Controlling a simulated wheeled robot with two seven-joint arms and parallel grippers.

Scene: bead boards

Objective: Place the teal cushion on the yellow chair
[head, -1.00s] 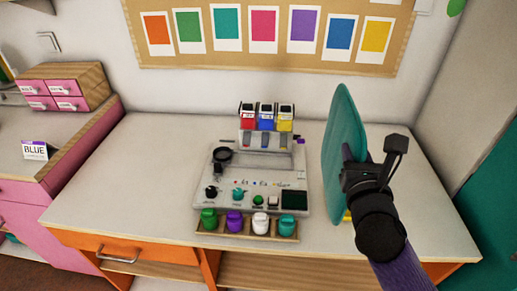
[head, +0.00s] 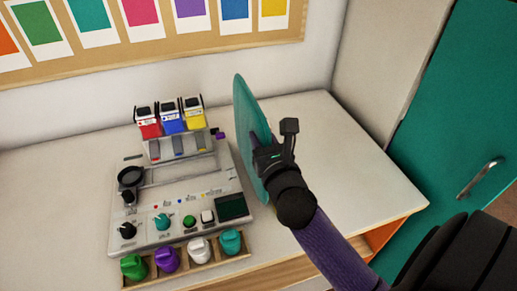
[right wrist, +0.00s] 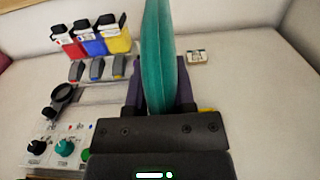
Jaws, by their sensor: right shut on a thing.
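The teal cushion (head: 248,130) is held on edge, nearly upright, above the white table in the head view. My right gripper (head: 268,158) is shut on it. The yellow chair is not in view. My left gripper is not in view.
A grey mixing panel (head: 160,220) with knobs and red, blue and yellow bottles (head: 170,118) stands left of the cushion. A teal cabinet door (head: 450,120) stands at the right.

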